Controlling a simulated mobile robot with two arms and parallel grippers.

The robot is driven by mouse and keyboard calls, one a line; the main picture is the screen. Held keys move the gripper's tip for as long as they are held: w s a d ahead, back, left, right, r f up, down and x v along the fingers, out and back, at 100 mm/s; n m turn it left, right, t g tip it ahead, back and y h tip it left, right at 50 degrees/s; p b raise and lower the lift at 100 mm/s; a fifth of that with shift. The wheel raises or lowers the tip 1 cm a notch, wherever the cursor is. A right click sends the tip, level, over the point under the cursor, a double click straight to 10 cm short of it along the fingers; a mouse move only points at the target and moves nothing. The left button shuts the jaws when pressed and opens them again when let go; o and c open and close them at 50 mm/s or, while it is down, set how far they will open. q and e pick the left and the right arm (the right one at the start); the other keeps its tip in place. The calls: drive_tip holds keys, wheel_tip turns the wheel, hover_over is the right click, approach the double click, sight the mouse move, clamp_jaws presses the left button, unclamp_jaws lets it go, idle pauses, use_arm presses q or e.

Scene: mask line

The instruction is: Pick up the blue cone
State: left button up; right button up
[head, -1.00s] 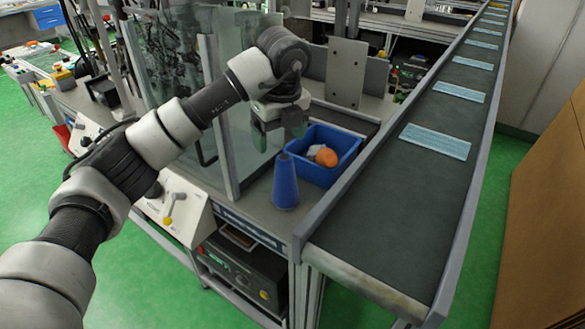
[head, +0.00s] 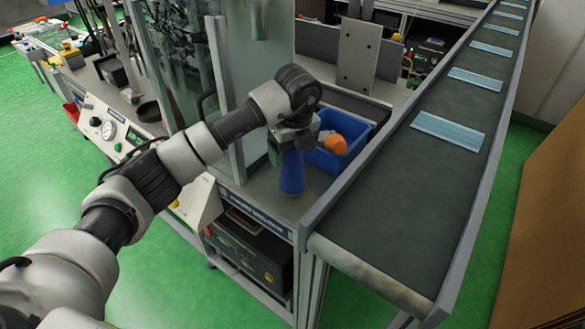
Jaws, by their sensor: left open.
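The blue cone (head: 292,177) stands upright on the grey bench top, in front of the blue bin. My left gripper (head: 289,153) is open and points down right at the cone's top, with its fingers around or just in front of the upper part. I cannot tell if the fingers touch the cone. The cone's tip is hidden behind the gripper. My right gripper is not in view.
The blue bin (head: 322,160) holds an orange item (head: 335,143) and something pale, close behind the gripper. The conveyor (head: 400,200) with several blue masks (head: 447,131) runs along the right. A glass panel and its post stand to the left.

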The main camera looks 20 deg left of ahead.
use_arm(q)
drive_tip(key=shift+f, duration=0.25)
drive_tip(key=c, duration=1.4)
drive_tip(key=shift+r, duration=0.1)
drive_tip(key=shift+w+r, duration=0.1)
drive_tip(key=shift+r, duration=0.05)
